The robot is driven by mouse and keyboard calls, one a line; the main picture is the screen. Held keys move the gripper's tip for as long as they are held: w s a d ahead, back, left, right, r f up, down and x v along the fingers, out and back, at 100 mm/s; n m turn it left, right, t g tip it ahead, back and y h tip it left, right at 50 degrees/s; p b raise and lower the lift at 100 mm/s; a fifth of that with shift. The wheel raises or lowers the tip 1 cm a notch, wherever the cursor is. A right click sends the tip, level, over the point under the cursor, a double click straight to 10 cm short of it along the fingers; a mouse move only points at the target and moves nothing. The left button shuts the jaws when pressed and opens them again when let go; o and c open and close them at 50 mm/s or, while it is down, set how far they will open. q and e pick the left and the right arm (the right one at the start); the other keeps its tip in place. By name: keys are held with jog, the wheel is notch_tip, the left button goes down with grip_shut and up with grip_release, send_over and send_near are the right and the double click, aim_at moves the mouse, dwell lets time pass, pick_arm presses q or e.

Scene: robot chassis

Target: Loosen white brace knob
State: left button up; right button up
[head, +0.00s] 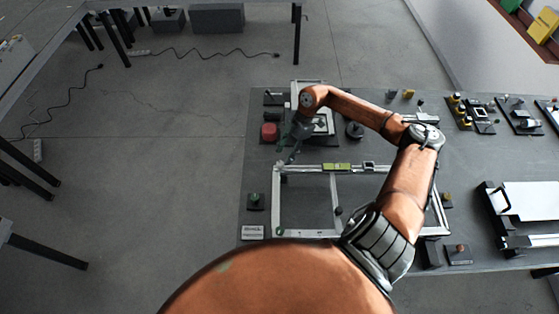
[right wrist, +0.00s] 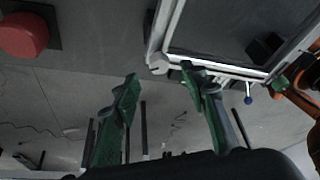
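A light metal frame (head: 276,205) lies on the grey table in the head view. Its corner shows in the right wrist view, with a white knob (right wrist: 157,64) at it. My right gripper (head: 286,156) is above the frame's far left corner in the head view. In the right wrist view its two green fingers (right wrist: 160,76) are spread apart, with nothing between them. The white knob appears just beyond the gap between the fingertips, and I cannot tell how far away it is. My left gripper is not in view.
A red block (head: 269,131) stands left of my right forearm; it also shows in the right wrist view (right wrist: 24,35). A green knob on a dark base (head: 255,201) is left of the frame. A yellow-green level (head: 336,167) sits on the far bar. Several fixtures fill the table's right side.

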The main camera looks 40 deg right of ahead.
aim_at(280, 163)
jog(key=shift+x, duration=2.25)
grip_shut()
